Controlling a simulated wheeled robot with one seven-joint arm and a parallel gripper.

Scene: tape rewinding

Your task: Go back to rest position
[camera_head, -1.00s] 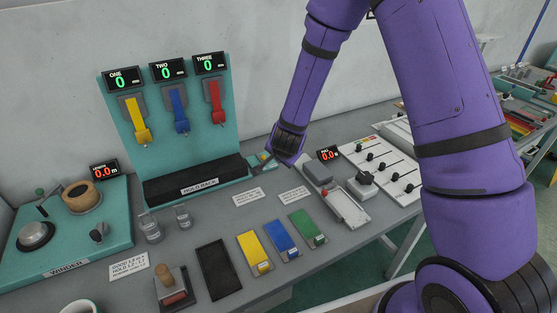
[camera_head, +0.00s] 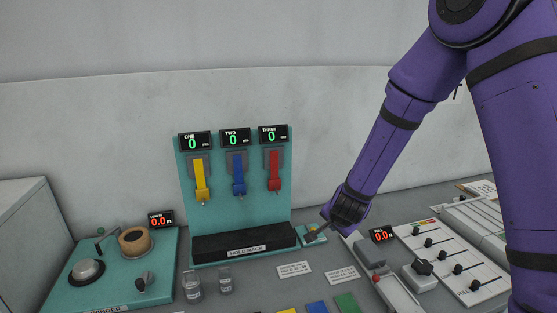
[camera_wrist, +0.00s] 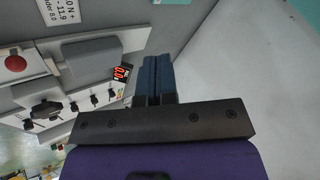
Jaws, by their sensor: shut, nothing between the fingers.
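My gripper (camera_head: 314,235) is at the end of my purple arm, right of the hold back rack in the head view. It is above the bench, near a small teal item (camera_head: 309,229). In the wrist view its two dark fingers (camera_wrist: 157,78) lie together, with nothing visible between them. The gripper touches nothing that I can make out.
The teal rack (camera_head: 234,158) has yellow, blue and red levers under displays reading 0. The winder (camera_head: 120,280) stands left with a tape roll (camera_head: 135,240). Two glass jars (camera_head: 192,287) stand in front. A slider panel (camera_head: 455,262) lies right.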

